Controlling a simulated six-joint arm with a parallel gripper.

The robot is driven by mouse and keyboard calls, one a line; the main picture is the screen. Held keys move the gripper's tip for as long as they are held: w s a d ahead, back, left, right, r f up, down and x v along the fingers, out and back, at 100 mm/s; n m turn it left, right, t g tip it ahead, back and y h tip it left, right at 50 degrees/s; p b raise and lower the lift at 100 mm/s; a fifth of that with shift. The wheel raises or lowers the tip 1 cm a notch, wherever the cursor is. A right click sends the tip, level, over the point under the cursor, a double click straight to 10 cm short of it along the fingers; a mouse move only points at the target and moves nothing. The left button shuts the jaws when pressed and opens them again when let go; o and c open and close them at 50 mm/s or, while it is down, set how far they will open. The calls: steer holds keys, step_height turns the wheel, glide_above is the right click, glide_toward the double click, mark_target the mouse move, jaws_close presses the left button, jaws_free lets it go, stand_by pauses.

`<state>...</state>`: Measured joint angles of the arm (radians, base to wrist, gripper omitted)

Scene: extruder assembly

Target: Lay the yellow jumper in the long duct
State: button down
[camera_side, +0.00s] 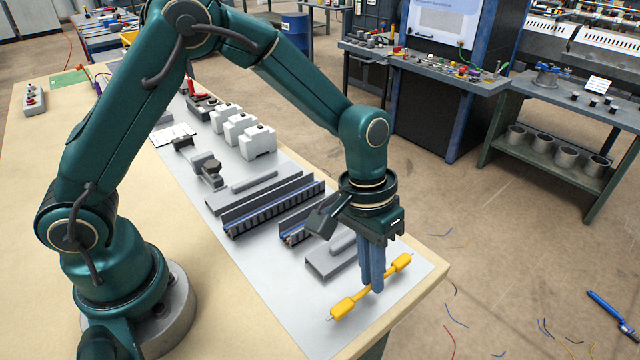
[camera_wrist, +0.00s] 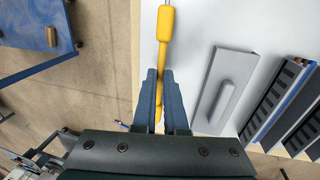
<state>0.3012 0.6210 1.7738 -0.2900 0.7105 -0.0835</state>
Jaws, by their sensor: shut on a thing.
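The yellow jumper (camera_side: 348,305) has thick sleeves at both ends and thin metal tips. My gripper (camera_side: 372,288) is shut on its thin middle, near the front right corner of the grey sheet. In the wrist view one yellow end (camera_wrist: 165,24) extends beyond my fingers (camera_wrist: 161,80); the rest is partly hidden between them. I cannot tell whether the jumper touches the sheet. The long duct (camera_side: 273,208), a dark slotted channel with a blue strip, lies left of and behind my gripper. It is apart from the jumper.
A shorter duct (camera_side: 290,238) lies nearer, partly hidden by my wrist. A grey cover with a raised handle (camera_side: 322,264) lies beside the jumper; it also shows in the wrist view (camera_wrist: 222,88). Another cover (camera_side: 240,192) and white blocks (camera_side: 258,141) stand farther back. The table edge is close at right.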

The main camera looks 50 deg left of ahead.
step_height(320, 180, up, 3)
steer(key=shift+w+a+r, duration=0.1)
steer(key=shift+a, duration=0.05)
steer(key=a+r, duration=0.6)
steer(key=a, duration=0.5)
steer(key=shift+a+r, duration=0.2)
steer(key=c, duration=1.5)
jaws_free()
jaws_close()
steer(key=s+a, duration=0.1)
steer(key=a, duration=1.1)
steer(key=shift+a+f, duration=0.25)
steer(key=shift+a, duration=0.15)
